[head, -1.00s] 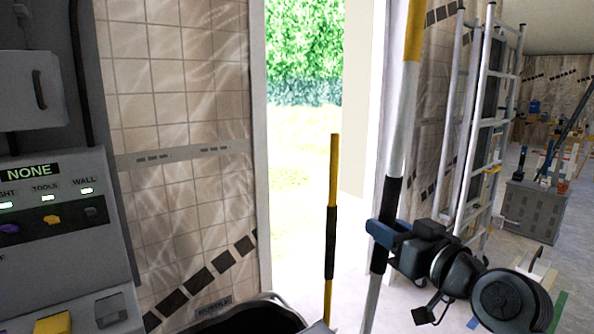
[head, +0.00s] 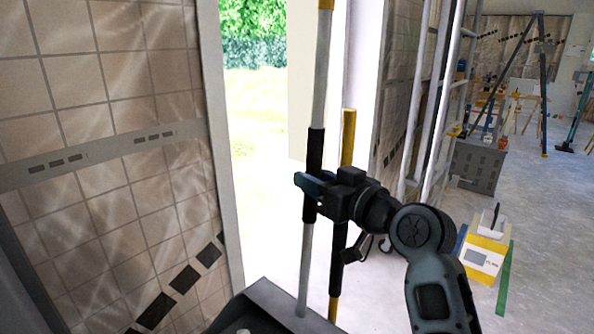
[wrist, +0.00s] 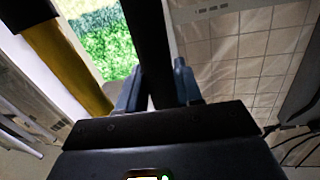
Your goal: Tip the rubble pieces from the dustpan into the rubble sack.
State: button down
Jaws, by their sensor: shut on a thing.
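My gripper (head: 314,192) has blue fingers shut on the black grip of a long grey upright handle (head: 318,90). In the wrist view the black grip (wrist: 152,45) runs between the blue fingers. The handle reaches down to the dark grey dustpan (head: 270,300) at the bottom edge of the head view. A small pale piece of rubble (head: 243,331) shows in the pan, cut off by the picture edge; any other pieces are out of view. The rubble sack is not in view now.
A second pole, yellow and black (head: 348,135), stands close behind the handle. A tiled wall (head: 100,150) is at the left beside an open doorway. Ladders (head: 425,110) lean at the right.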

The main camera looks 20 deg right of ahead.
jog(key=shift+w+a+r, duration=0.1)
jog(key=shift+a+r, duration=0.05)
jog(key=shift+a, duration=0.15)
jog(key=shift+s+a+r+n+p, duration=0.4)
jog(key=shift+s+a+n, duration=0.85)
jog(key=shift+s+a, duration=2.05)
jog(key=shift+s+a+r+n+p, duration=0.4)
jog(key=shift+s+a+n, duration=1.25)
jog(key=shift+a, duration=2.8)
jog(key=s+a+f+n+y+b, duration=0.1)
jog(key=s+a+f+n+b, duration=0.2)
jog(key=s+a+b, duration=0.2)
jog(key=s+a+f+n+b, duration=0.2)
jog(key=s+a+f+b, duration=0.2)
jog(key=s+a, duration=0.3)
jog(key=s+a+f+n+t+y+b, duration=0.1)
jog(key=s+a+f+n+b, duration=0.2)
jog(key=a, duration=1)
jog(key=shift+s+a+f+n+y+b, duration=0.3)
jog(key=shift+s+a+f+b, duration=0.1)
jog(key=shift+s+b, duration=1.15)
